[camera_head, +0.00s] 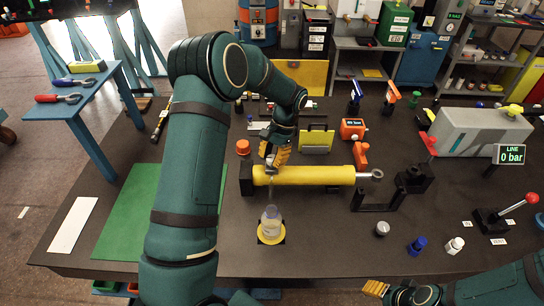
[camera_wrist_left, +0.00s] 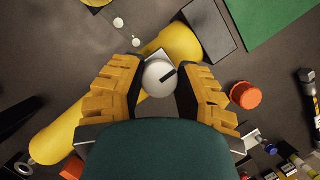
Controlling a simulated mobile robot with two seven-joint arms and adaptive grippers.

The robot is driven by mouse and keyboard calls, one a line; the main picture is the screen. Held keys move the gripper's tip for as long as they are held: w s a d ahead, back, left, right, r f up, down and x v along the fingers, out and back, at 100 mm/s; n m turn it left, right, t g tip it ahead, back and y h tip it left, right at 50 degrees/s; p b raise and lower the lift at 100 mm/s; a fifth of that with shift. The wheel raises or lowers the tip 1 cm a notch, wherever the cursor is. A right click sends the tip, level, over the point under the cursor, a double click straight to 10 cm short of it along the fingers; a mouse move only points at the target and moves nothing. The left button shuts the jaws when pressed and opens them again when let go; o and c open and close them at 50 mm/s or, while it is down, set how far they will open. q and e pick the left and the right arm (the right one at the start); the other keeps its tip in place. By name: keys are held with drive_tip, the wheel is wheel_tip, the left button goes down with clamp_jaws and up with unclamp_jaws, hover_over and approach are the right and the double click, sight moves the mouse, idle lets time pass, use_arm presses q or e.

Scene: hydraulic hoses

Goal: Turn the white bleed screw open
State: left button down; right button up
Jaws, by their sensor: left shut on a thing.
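The yellow cylinder (camera_head: 315,175) lies across the middle of the dark table, with a rod eye at its right end. The white bleed screw (camera_wrist_left: 158,80) shows in the left wrist view as a round white head with a dark slot, on top of the cylinder (camera_wrist_left: 62,135). My left gripper (camera_head: 272,158) comes down over the cylinder's left end. Its orange finger pads (camera_wrist_left: 160,88) stand on both sides of the screw head and are shut on it. In the head view the screw is hidden by the gripper. My right gripper (camera_head: 375,288) shows only partly at the bottom edge.
A clear bottle (camera_head: 271,222) stands on a yellow disc in front of the cylinder. An orange cap (camera_head: 243,147) stands behind its left end. A green mat (camera_head: 140,215) lies left. A grey pump unit (camera_head: 480,130) is at right, with a display (camera_head: 511,154) reading 0 bar.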

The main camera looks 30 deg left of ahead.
use_arm(q)
drive_tip(key=shift+s+f, duration=0.15)
idle(0.3)
drive_tip(key=c, duration=0.6)
unclamp_jaws()
drive_tip(key=v, duration=1.2)
